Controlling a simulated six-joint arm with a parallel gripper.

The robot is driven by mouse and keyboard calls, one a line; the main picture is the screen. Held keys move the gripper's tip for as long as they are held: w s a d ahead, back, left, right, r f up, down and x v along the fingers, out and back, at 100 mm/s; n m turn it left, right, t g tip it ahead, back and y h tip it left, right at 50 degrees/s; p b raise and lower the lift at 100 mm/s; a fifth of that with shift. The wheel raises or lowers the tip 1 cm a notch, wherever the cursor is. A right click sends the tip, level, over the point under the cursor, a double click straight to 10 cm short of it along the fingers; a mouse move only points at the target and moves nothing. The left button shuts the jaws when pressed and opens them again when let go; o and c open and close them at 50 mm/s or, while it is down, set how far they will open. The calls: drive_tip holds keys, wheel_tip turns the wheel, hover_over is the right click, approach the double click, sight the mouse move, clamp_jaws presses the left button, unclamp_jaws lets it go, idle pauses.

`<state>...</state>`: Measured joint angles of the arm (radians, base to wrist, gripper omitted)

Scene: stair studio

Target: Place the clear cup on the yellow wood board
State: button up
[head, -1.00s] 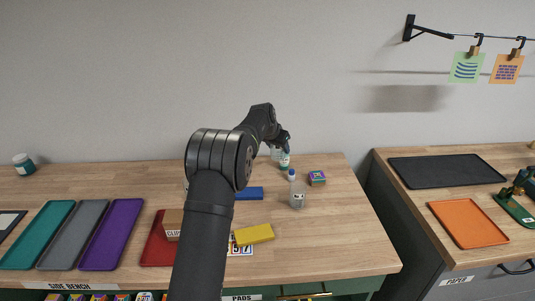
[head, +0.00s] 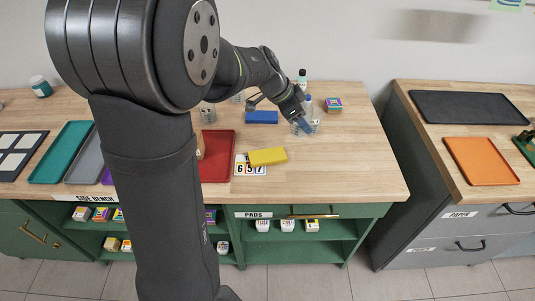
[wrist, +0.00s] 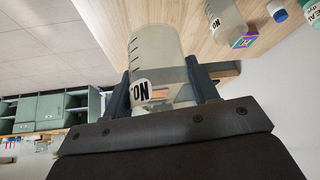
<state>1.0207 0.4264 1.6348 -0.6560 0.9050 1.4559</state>
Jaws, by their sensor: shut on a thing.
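The clear cup (wrist: 155,50) has dark tick marks and a white label with black letters. It lies between the two fingers of my gripper (wrist: 165,92), which is shut on it. In the head view, the cup (head: 312,127) is at the right of the bench, partly hidden by my gripper (head: 302,122). I cannot tell whether it touches the bench top. The yellow wood board (head: 267,156) lies flat near the front of the bench, left of and nearer than the cup, partly over a number card. Its top is bare.
A blue board (head: 262,117) lies left of my gripper. A red tray (head: 217,160) lies left of the yellow board. Bench space right of the yellow board is clear.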

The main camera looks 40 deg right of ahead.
drive_tip(key=s+a+m, duration=0.1)
drive_tip(key=s+a, duration=0.3)
drive_tip(key=a, duration=0.1)
hover_over(267, 155)
drive_tip(key=shift+g, duration=0.3)
wheel_tip(267, 155, down, 7)
drive_tip(key=shift+d+f, duration=0.1)
drive_tip(key=shift+f, duration=2.05)
drive_tip(key=shift+f, duration=0.1)
drive_tip(key=o, duration=1)
drive_tip(key=v, duration=1.2)
drive_tip(key=shift+d, duration=0.2)
